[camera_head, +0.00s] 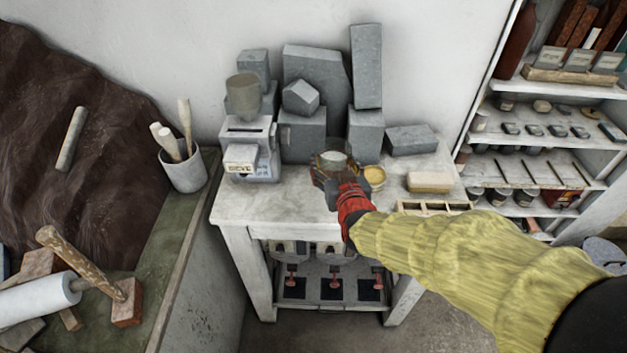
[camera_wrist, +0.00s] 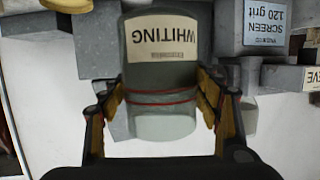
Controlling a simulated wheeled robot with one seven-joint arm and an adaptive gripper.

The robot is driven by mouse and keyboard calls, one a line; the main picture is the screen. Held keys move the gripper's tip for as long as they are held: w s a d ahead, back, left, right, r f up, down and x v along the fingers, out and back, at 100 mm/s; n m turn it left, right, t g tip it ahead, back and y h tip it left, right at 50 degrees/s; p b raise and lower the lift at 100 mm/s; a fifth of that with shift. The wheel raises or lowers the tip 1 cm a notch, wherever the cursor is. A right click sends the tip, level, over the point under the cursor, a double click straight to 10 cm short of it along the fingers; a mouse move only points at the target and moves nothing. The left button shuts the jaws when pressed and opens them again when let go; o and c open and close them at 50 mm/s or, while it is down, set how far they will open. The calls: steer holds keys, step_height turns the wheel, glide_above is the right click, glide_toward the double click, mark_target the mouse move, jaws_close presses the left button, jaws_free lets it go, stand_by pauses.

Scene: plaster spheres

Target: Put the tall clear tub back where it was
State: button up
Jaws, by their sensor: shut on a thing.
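The tall clear tub (camera_wrist: 163,80) fills the middle of the wrist view, with a cream label reading "WHITING" upside down and thin red bands around it. My gripper (camera_wrist: 160,97) has its yellow-padded fingers on both sides of the tub and is shut on it. In the head view my gripper (camera_head: 338,178) is over the white table, and the tub (camera_head: 334,151) shows small and see-through with pale contents. I cannot tell whether its base touches the table.
Grey blocks (camera_head: 303,137) stand behind the tub. A boxy machine (camera_head: 250,150) is to its left. A small yellowish dish (camera_head: 375,176) and a tan block (camera_head: 429,182) are to its right. The table's front left (camera_head: 260,207) is bare.

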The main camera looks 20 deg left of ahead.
steer(key=shift+w+a+f+b, duration=0.3)
steer(key=shift+a+f, duration=0.65)
steer(key=shift+f, duration=0.6)
steer(key=shift+w+a+f+b, duration=0.3)
steer(key=shift+a+f, duration=0.7)
steer(key=shift+f, duration=0.55)
steer(key=shift+w+a+f+b, duration=0.2)
steer(key=shift+w+a+f, duration=0.15)
steer(key=shift+a+f, duration=0.9)
steer(key=shift+d+f, duration=0.3)
steer(key=shift+f, duration=0.1)
steer(key=o, duration=1.4)
